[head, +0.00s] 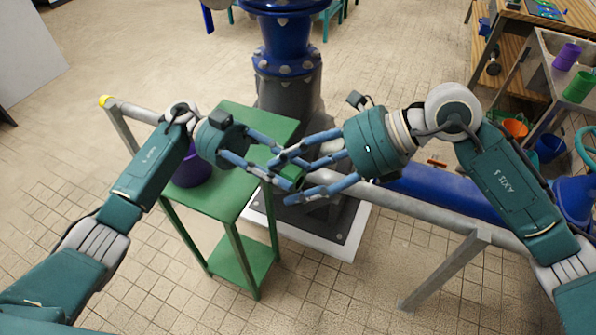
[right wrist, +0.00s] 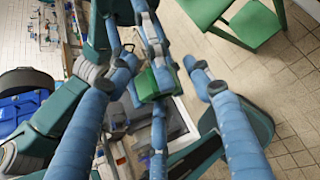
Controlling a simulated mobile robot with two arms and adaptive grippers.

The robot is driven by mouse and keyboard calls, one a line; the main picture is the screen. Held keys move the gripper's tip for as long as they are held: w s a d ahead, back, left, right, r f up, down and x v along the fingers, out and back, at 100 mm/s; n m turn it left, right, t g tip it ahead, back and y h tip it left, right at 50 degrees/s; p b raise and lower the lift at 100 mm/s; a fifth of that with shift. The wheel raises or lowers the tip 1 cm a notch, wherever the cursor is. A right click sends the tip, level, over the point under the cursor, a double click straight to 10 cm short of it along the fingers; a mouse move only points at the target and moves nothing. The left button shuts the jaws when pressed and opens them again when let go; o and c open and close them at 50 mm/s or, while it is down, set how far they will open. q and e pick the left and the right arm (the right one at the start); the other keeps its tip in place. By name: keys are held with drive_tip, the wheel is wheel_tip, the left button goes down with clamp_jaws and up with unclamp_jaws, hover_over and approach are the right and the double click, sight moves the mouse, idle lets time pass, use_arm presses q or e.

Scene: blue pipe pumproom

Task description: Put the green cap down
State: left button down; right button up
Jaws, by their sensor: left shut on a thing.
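The green cap (right wrist: 152,83) shows in the right wrist view as a small green piece between the fingers of my left gripper. In the head view fingers cover it. My left gripper (head: 283,178) is shut on it, in the air past the right edge of the green table (head: 230,205). My right gripper (head: 290,178) comes in from the right, its fingers spread and reaching around the left fingertips. In the right wrist view the right gripper's fingers (right wrist: 160,75) stand on either side of the cap, and I see a gap beside it.
A purple container (head: 192,170) stands on the green table, partly behind my left arm. A grey rail (head: 430,208) and blue pipe (head: 440,190) run behind my right arm. A blue pump column (head: 287,60) rises behind the table. Shelves with purple (head: 567,57) and green cups (head: 578,88) stand right.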

drive_tip(key=c, duration=0.8)
drive_tip(key=o, duration=1.2)
drive_tip(key=v, duration=1.2)
